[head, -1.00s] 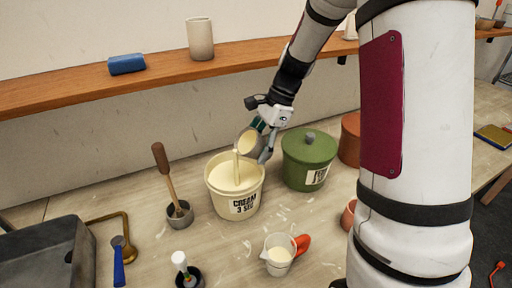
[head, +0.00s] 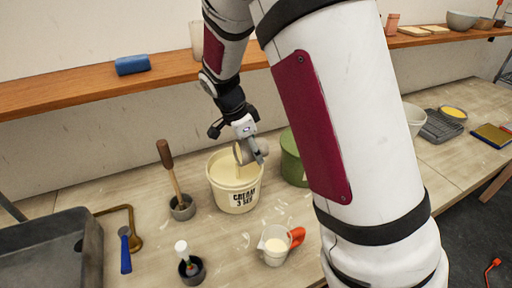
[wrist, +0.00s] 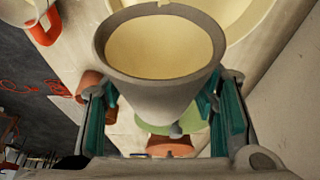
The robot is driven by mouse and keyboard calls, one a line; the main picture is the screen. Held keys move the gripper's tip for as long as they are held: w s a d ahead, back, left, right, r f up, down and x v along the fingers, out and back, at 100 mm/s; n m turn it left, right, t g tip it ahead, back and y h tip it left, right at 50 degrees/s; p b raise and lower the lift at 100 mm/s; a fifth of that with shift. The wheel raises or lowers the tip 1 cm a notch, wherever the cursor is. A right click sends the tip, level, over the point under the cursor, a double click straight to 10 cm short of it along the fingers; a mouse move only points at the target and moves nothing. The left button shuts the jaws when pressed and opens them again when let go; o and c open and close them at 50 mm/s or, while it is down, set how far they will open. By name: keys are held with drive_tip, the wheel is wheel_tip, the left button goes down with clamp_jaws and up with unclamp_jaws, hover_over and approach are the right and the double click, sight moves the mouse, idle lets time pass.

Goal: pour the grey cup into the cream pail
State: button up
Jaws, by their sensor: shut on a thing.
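The grey cup (head: 239,153) is held by my gripper (head: 254,152) above the cream pail (head: 234,199), tilted with its mouth toward the pail's left side. In the wrist view the cup (wrist: 160,90) sits between the two green-padded fingers, and its inside looks cream-coloured. A small cream drip shows at its far rim. Whether a stream still falls is hard to tell in the head view. The pail is upright and labelled, with cream inside; its rim shows behind the cup in the wrist view.
A green lidded pot (head: 292,158) stands just right of the pail, partly hidden by my arm. A pot with a wooden-handled tool (head: 182,207) stands left. A white jug with an orange handle (head: 275,246) stands in front. A wooden shelf (head: 70,92) runs behind.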

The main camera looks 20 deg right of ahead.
drive_tip(key=shift+a+r+h+p, duration=0.35)
drive_tip(key=shift+h+p, duration=0.1)
drive_tip(key=shift+h, duration=0.4)
drive_tip(key=shift+a+r+h+p, duration=0.3)
drive_tip(key=shift+h+p, duration=0.2)
drive_tip(key=shift+h, duration=0.3)
drive_tip(key=shift+a+r+h+p, duration=0.25)
drive_tip(key=shift+a+h+p, duration=0.15)
drive_tip(key=shift+h, duration=0.45)
idle(0.8)
